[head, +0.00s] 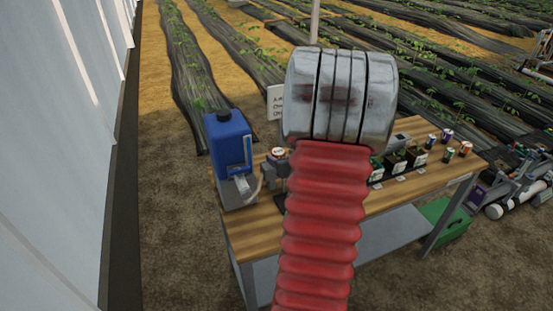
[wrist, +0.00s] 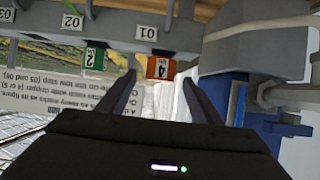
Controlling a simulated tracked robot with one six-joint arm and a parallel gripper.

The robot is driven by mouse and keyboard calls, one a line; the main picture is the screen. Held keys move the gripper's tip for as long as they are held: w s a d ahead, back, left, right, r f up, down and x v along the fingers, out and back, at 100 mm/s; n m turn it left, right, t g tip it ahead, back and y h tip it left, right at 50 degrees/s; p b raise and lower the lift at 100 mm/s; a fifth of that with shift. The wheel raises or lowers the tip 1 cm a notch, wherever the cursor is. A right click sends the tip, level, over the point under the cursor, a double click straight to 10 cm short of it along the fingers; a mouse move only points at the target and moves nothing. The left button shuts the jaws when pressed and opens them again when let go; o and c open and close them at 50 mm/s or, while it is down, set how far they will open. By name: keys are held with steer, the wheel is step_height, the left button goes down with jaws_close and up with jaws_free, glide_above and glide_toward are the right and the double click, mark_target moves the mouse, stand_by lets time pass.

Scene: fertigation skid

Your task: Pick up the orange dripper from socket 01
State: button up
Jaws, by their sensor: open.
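The orange dripper (wrist: 160,67), with a white label reading 4, sits at the grey socket rail (wrist: 120,38) under the mark 01 in the upside-down wrist view. My gripper (wrist: 159,79) is open, its two dark fingers reaching toward the dripper, one on each side of it in the picture. Nothing is held between them. I cannot tell how much depth separates the fingertips from the dripper. In the head view my red arm hides the gripper, the rail and the dripper.
A green dripper (wrist: 94,57) labelled 2 sits beside it at 02. A blue jug (head: 228,145) stands at the left end of the wooden table (head: 255,235). Small pots (head: 396,163) and several cans (head: 449,153) stand on the right. A printed sign (wrist: 85,105) shows behind the fingers.

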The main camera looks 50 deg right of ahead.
mark_target(280, 155)
steer(key=shift+x, duration=1.75)
steer(key=shift+w, duration=0.1)
steer(key=shift+x, duration=2.5)
steer(key=shift+c, duration=0.7)
steer(key=c, duration=1)
steer(key=shift+r, duration=0.15)
step_height(280, 155, up, 10)
